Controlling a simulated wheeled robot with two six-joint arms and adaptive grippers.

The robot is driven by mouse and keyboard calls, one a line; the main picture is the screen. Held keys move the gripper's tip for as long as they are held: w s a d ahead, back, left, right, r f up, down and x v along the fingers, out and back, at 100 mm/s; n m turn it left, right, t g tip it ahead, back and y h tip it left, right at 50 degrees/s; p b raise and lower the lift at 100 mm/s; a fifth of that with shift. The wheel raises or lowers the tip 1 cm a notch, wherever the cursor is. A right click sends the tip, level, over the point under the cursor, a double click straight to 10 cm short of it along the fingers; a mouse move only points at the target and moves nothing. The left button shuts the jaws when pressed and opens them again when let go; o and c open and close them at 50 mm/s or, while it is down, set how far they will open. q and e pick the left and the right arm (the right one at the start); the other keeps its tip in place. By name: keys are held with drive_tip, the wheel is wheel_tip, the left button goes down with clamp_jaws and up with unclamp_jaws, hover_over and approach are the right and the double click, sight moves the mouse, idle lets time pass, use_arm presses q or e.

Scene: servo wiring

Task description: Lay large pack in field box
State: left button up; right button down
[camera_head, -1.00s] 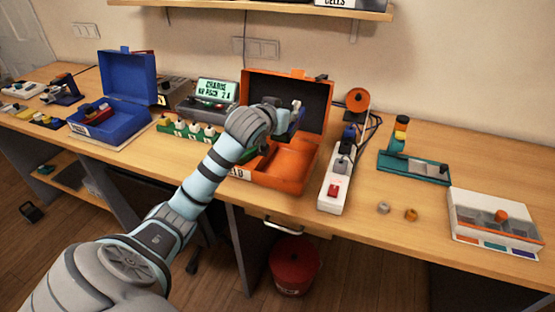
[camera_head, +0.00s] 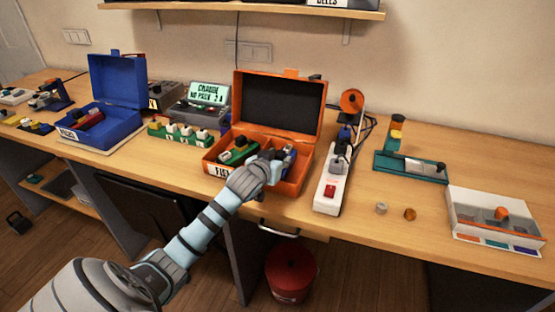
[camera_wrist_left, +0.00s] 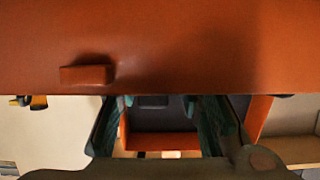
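The orange field box (camera_head: 301,181) stands open near the table's front edge, with its dark-lined lid raised. A green pack (camera_head: 238,152) with a dark knob lies in its left part. My left gripper (camera_head: 285,155) is lowered into the right part of the box. Something blue shows at its fingers; I cannot tell whether it is a pack. In the left wrist view, the left gripper's teal fingers (camera_wrist_left: 160,120) stand well apart. Their tips are hidden behind a near orange wall, so any hold is hidden. My right gripper is not in view.
A white power strip (camera_head: 328,190) stands close to the box's right side. A green rack (camera_head: 180,133), a charger (camera_head: 205,113) and an open blue box (camera_head: 118,134) are to the left. A teal stand (camera_head: 410,172) and a white tray (camera_head: 490,233) are to the right.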

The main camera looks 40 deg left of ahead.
use_arm(q)
drive_tip(key=o, duration=0.3)
drive_tip(key=shift+r, duration=0.1)
drive_tip(key=p+v, duration=0.2)
drive_tip(key=v, duration=1)
drive_tip(key=shift+s+p, duration=0.1)
drive_tip(key=shift+p, duration=0.3)
